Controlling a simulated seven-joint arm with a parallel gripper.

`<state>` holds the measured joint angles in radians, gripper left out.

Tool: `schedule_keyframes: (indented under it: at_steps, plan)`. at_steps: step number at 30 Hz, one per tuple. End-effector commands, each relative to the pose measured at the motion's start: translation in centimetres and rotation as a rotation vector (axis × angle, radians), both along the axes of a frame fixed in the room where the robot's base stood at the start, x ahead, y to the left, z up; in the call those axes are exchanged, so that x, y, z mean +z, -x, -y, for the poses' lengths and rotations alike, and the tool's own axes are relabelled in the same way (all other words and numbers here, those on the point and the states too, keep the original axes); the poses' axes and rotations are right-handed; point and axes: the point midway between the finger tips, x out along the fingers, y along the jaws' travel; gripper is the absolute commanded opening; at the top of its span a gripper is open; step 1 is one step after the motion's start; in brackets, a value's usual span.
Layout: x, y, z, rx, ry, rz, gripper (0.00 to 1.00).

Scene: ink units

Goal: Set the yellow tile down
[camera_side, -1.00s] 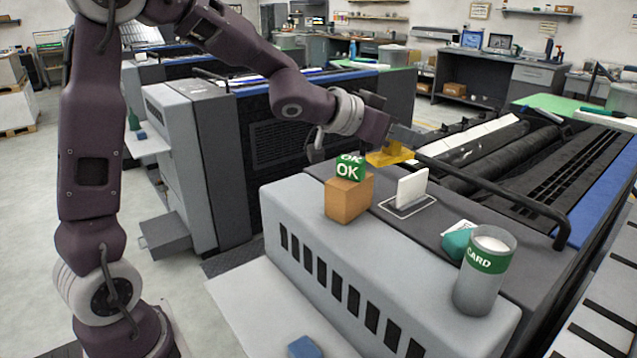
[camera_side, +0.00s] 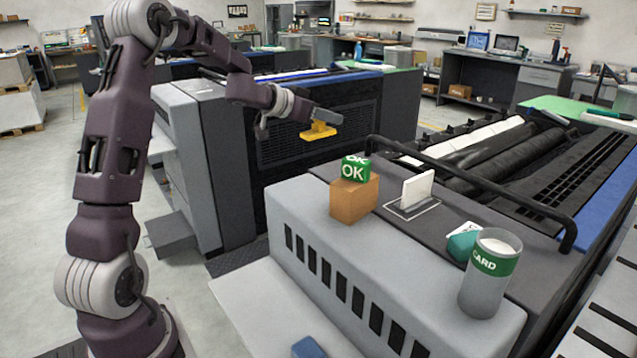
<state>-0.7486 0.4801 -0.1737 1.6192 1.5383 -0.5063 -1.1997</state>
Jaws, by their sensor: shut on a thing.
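My gripper (camera_side: 325,120) is shut on the yellow tile (camera_side: 319,131) and holds it in the air. The tile hangs under the fingertips. In the picture it shows in front of the dark side panel of the machine behind, above and left of the green OK block. It appears clear of every surface. How far it is from the near machine's top is hard to tell from this one view.
A green OK block (camera_side: 355,169) sits on a brown block (camera_side: 354,198) on the grey ink unit (camera_side: 300,207). A white card (camera_side: 417,189) stands in a white outline. A teal block (camera_side: 462,246) and a grey CARD cup (camera_side: 490,275) stand right. A dark rail (camera_side: 470,174) runs behind.

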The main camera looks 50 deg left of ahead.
Motion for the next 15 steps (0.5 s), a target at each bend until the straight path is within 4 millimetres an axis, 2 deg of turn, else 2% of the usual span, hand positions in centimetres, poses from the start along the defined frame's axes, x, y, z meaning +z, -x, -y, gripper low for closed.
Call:
schedule_keyframes:
  at_steps: [7,12,15]
  plan:
    - [-3.4,0.0,0.1,0.000,0.004,-0.003,0.00]
    - [-7.4,0.0,0.1,0.000,0.006,-0.003,0.00]
    - [-9.0,0.0,0.1,0.000,0.004,-0.002,0.00]
